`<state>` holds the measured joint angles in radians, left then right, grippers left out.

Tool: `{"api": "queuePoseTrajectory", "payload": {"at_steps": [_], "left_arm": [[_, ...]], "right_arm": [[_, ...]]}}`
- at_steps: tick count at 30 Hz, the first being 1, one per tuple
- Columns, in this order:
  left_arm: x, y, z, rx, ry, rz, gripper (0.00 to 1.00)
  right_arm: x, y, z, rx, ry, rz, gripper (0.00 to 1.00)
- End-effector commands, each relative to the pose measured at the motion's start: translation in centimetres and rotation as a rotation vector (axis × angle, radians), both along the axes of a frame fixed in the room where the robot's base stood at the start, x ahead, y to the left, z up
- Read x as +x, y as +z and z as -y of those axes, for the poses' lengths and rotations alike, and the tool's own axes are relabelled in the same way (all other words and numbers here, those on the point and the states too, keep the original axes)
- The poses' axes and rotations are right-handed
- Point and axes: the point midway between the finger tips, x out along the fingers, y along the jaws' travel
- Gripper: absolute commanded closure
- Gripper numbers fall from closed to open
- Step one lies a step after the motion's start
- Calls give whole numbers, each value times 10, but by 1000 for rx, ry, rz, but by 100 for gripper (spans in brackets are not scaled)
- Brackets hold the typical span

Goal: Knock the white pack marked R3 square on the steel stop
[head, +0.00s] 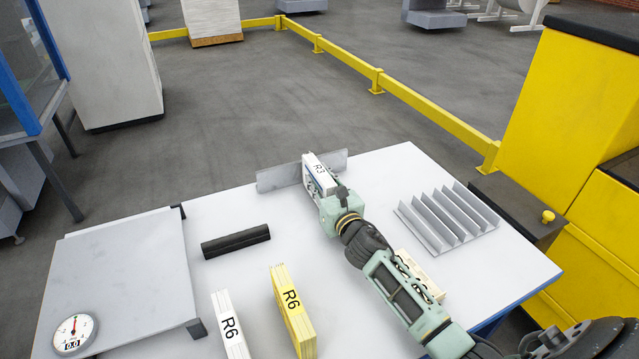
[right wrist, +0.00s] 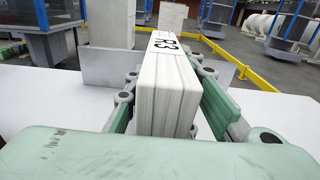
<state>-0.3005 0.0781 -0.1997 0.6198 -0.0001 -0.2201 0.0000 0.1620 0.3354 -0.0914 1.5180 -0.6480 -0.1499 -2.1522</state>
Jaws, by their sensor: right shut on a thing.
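The white pack marked R3 (head: 318,166) is at the far side of the table, at the steel stop (head: 281,177). My right gripper (head: 326,183) is shut on this pack. In the right wrist view the pack (right wrist: 166,97) stands upright between the green fingers, its label on top. The steel stop (right wrist: 108,72) rises behind it in that view. I cannot tell whether the pack's far end touches the stop. My left gripper is not in view.
A white R6 pack (head: 230,325) and a yellow R6 pack (head: 291,311) stand at the front. A black bar (head: 235,242) lies at centre left. A slotted metal rack (head: 447,219) is at right, a scale with a dial (head: 74,333) at left. Another pale pack (head: 421,277) is partly behind my arm.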

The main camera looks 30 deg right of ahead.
Motion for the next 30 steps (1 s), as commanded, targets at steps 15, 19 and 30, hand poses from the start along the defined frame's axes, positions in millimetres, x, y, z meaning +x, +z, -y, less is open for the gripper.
{"api": "queuePoseTrajectory", "payload": {"at_steps": [15, 19, 30], "left_arm": [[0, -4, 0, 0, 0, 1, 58], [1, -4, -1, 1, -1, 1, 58], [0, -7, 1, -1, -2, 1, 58]], "right_arm": [[11, 1, 0, 0, 1, 3, 100], [13, 1, 0, 0, 1, 2, 100], [21, 1, 1, 0, 1, 3, 100]]}}
